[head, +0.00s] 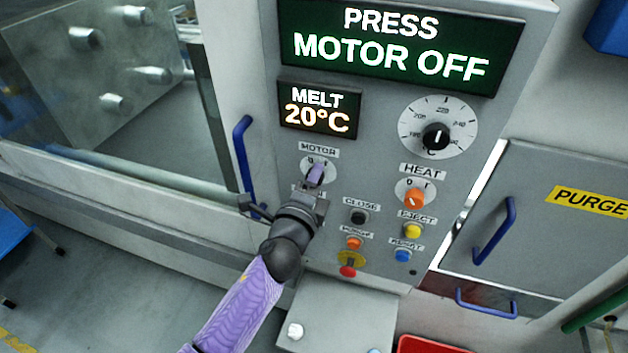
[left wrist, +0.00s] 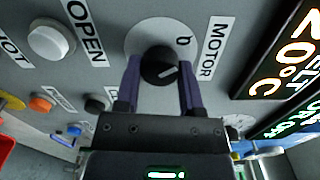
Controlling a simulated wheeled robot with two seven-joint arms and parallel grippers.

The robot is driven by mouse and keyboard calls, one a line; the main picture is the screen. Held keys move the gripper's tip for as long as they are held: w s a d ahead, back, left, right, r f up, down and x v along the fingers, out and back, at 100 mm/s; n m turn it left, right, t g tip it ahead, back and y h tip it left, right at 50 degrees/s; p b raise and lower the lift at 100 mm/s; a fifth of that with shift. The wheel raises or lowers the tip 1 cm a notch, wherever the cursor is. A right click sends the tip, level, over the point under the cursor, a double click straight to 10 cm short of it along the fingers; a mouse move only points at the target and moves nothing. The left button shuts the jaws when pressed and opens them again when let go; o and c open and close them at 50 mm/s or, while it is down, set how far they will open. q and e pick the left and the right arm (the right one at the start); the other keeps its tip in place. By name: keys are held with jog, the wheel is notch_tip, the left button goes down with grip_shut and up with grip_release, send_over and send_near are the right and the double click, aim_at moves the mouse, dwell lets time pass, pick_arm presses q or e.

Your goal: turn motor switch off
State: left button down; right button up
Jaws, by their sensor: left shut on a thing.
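The motor switch is a black rotary knob on a pale round plate under the MOTOR label; it shows in the left wrist view (left wrist: 160,68). In the head view its plate (head: 331,166) is partly covered by my gripper. My left gripper (head: 316,174) reaches up to the panel from below. In the left wrist view its two purple fingers (left wrist: 162,76) stand on either side of the knob and are shut on it. The green display (head: 390,45) reads PRESS MOTOR OFF. My right gripper is not in view.
The heat knob (head: 415,198) is orange and sits right of the motor switch. Below are a black close button (head: 358,217), a yellow eject button (head: 412,231), a blue button (head: 403,256) and a red button (head: 348,271). A blue handle (head: 243,155) stands left.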

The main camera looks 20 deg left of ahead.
pick_arm(q)
jog(key=shift+c, duration=1.1)
grip_release()
jog(key=s, duration=1)
jog(key=shift+b, duration=0.4)
jog(key=shift+a+r, duration=0.1)
jog(key=shift+a, duration=0.05)
